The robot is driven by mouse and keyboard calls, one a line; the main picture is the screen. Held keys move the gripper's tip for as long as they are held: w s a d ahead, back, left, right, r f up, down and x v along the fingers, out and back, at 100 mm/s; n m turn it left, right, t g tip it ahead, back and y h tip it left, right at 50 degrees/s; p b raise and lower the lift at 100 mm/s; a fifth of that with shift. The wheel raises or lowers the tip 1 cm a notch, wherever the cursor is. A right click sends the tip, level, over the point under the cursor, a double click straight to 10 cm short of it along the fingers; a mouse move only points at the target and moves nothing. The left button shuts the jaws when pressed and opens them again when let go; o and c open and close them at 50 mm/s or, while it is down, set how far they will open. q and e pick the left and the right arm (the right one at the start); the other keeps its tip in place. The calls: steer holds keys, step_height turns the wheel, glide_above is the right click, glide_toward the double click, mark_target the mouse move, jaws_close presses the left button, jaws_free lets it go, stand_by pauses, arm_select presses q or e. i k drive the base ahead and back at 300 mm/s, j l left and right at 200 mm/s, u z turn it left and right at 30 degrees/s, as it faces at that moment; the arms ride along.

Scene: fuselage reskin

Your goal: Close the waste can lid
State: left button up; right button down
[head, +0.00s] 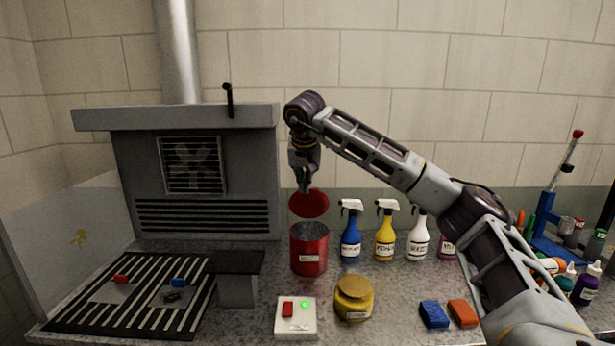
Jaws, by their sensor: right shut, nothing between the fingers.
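The red waste can (309,255) stands on the grey speckled bench, with a pale label on its front. Its round red lid (310,204) is raised and tilted up at the back, and the dark inside of the can shows below it. My right gripper (304,186) points down just above the top edge of the lid. It is shut and empty. I cannot tell whether its fingertips touch the lid. My left gripper is not in view.
Spray bottles, blue (350,235), yellow (384,233) and white (418,235), stand right of the can. A yellow jar (354,298) and a white switch box (295,317) are in front. A grey vented hood (205,170) stands at left.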

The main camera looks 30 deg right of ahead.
mark_target(315, 204)
steer(key=i+l, duration=0.7)
steer(key=i, duration=0.05)
